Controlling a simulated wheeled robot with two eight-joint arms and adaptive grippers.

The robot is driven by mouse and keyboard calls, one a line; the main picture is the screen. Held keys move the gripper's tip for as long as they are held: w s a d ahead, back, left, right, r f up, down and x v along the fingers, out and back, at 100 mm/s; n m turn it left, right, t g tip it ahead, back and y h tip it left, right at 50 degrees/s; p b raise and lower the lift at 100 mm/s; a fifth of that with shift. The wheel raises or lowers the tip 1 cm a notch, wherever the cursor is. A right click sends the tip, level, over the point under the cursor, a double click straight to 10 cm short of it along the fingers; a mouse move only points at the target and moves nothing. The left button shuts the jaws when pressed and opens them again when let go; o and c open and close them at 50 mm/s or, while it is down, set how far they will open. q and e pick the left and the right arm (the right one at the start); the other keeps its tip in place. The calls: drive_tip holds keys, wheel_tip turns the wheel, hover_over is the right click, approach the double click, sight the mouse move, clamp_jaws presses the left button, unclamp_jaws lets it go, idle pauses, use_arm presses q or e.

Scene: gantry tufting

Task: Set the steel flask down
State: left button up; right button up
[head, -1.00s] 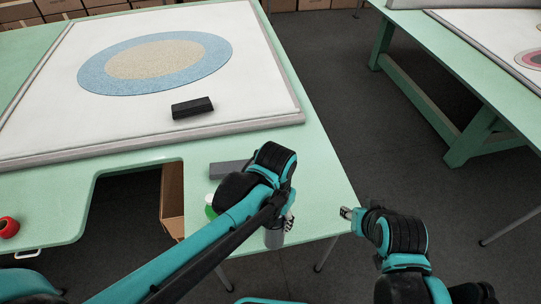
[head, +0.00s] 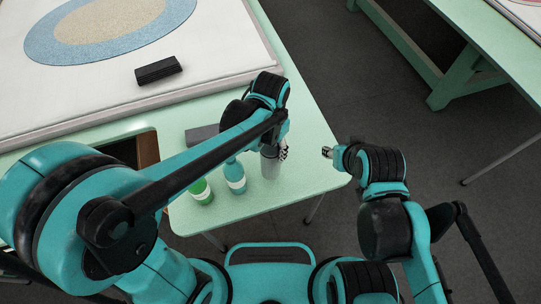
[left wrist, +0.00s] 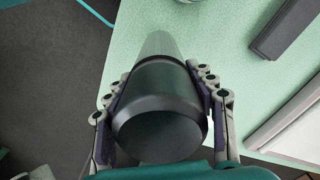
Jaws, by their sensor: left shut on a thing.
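The steel flask (head: 270,165) is a grey cylinder over the right part of the green table's near end. My left gripper (head: 283,150) is shut on it. In the left wrist view, the fingers sit on both sides of the flask's black cap (left wrist: 158,125), and the steel body (left wrist: 158,46) runs away from the camera towards the table top. The flask looks about upright in the head view. I cannot tell whether its base touches the table. My right gripper (head: 328,152) is just right of the table's edge, and its finger opening is too small to judge.
A teal bottle (head: 235,177) and a green bottle (head: 201,192) stand left of the flask. A grey block (head: 202,135) lies behind them. A black block (head: 158,70) rests on the white framed panel (head: 205,60). The green table top (head: 290,186) is clear right of the flask.

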use_arm(q)
wheel_tip(320, 180, down, 4)
drive_tip(key=shift+f+b, duration=0.1)
drive_tip(key=shift+b, duration=0.6)
drive_tip(key=o, duration=1.1)
drive_tip(key=shift+f, duration=0.15)
drive_tip(key=o, duration=0.5)
drive_tip(key=shift+c, duration=0.2)
